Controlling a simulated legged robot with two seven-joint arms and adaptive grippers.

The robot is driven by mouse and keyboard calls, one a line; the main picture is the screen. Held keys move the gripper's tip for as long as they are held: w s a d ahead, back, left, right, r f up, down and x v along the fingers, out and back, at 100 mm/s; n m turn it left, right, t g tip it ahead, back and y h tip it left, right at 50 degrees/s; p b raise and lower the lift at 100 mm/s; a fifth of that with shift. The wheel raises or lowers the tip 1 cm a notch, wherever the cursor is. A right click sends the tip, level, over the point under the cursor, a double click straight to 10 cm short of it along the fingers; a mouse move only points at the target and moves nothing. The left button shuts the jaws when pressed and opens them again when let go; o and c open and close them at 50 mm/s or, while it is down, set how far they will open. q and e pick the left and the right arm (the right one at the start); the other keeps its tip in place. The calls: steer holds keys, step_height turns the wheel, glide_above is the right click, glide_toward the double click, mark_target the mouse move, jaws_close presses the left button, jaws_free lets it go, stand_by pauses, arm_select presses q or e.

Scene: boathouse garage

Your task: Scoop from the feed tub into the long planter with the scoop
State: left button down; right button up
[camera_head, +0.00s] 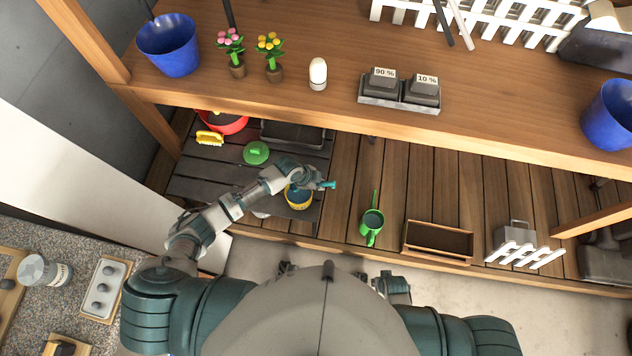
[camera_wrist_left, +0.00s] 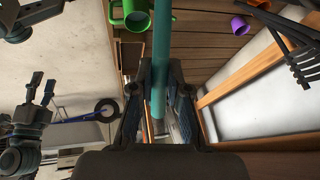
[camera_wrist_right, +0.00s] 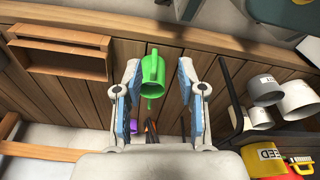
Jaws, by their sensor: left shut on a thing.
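My left gripper (camera_head: 312,180) is shut on a teal handle, taken as the scoop (camera_head: 328,184), above the yellow tub. In the left wrist view the scoop's handle (camera_wrist_left: 161,50) runs between the fingers (camera_wrist_left: 155,95); its bowl is hidden. The yellow feed tub (camera_head: 300,206) stands on the dark slatted part of the low deck, with blue showing inside. The tub also shows in the right wrist view (camera_wrist_right: 256,160), lettering partly cut off. A long brown wooden box, likely the planter (camera_head: 438,257), lies further right and looks empty. My right gripper (camera_wrist_right: 158,80) is open and empty.
A green watering can (camera_head: 371,228) stands between tub and wooden box. A black tray (camera_head: 293,134), red bowl (camera_head: 222,124) and green lid (camera_head: 256,153) lie behind the tub. A white picket piece (camera_head: 525,256) is right of the box. The wooden shelf (camera_head: 480,125) overhangs the deck.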

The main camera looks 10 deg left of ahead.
arm_select(q)
steer(key=shift+d+f+y+p, duration=0.1)
steer(key=shift+d+y+p, duration=0.55)
steer(key=shift+y+p, duration=0.2)
steer(key=shift+d+f+y, duration=0.3)
steer(key=shift+d+y, duration=0.1)
steer(key=shift+y, duration=0.25)
arm_select(e)
steer(key=s+f, duration=0.4)
steer(key=f, duration=0.1)
steer(key=shift+d, duration=0.3)
steer(key=shift+w, duration=0.1)
